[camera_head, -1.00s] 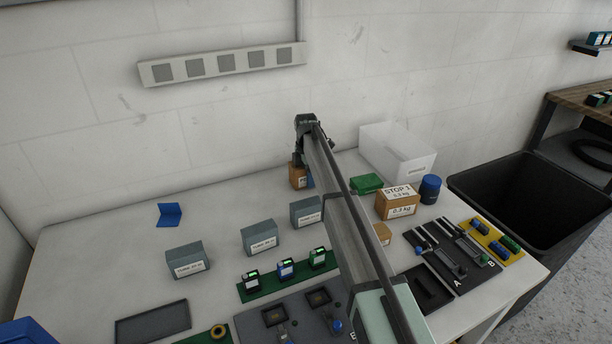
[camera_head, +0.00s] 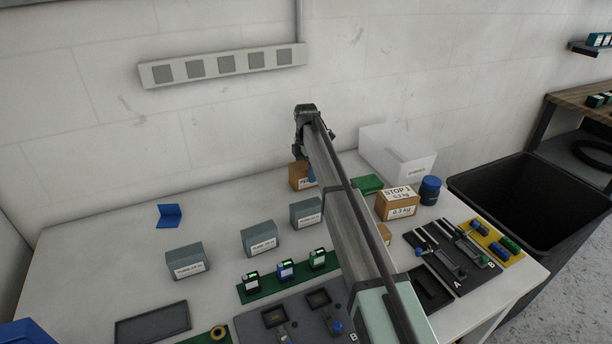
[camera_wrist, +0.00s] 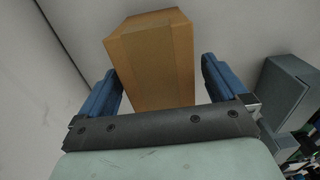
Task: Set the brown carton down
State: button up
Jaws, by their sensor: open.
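The brown carton (camera_head: 299,180) stands on the white table near the back wall, partly hidden by my arm in the head view. It also shows in the wrist view (camera_wrist: 155,50), with a taped face towards the camera. My gripper (camera_wrist: 160,66) is open, with one blue finger on each side of the carton. A narrow gap shows between each finger and the carton. In the head view my gripper (camera_head: 305,168) is just above and in front of the carton, mostly hidden by the wrist.
Grey boxes (camera_head: 186,263) stand in front and to the left. The table's back left is clear apart from a blue angled piece (camera_head: 170,213).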

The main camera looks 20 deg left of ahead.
notch_tip(320, 180, up, 8)
jog(key=shift+r, duration=0.2)
dwell(0.6)
